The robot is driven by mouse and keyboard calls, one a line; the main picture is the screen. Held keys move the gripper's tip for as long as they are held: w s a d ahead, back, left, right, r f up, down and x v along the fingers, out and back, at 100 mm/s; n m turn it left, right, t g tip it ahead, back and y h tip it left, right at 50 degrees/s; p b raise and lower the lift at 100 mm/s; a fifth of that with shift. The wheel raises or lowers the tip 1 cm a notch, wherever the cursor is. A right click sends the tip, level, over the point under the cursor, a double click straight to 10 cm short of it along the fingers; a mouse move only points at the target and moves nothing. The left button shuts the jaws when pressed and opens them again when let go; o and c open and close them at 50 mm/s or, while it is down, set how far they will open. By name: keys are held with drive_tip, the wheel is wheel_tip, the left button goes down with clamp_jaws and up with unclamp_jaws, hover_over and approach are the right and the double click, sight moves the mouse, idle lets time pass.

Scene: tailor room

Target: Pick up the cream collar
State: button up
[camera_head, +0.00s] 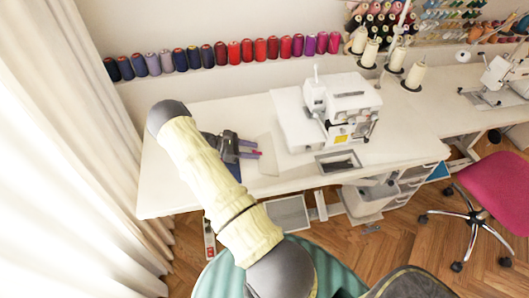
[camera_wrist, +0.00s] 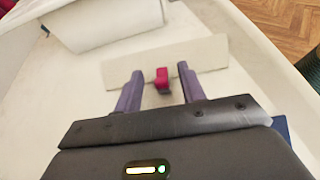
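A flat, cream, straight-edged piece that looks like the cream collar (camera_wrist: 205,55) lies on the white table just beyond my fingertips in the wrist view. In the head view it seems to be the pale strip (camera_head: 267,156) left of the sewing machine. My gripper (camera_wrist: 160,72) is open, its two purple-grey fingers apart, pointing at the near edge of the piece. A small red-pink object with a dark base (camera_wrist: 161,77) shows between the fingertips. I cannot tell whether the fingers touch anything. In the head view my gripper (camera_head: 257,148) is low over the table, partly hidden by my arm.
A white sewing machine (camera_head: 342,108) stands right of my gripper on the white table (camera_head: 165,190). Thread spools (camera_head: 234,52) line the back wall. A curtain (camera_head: 60,150) hangs at left. A pink chair (camera_head: 497,190) stands at right. The table's left end is clear.

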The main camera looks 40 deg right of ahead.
idle(0.5)
clamp_jaws()
wheel_tip(320, 180, up, 10)
drive_tip(key=b, duration=0.1)
idle(0.5)
idle(0.4)
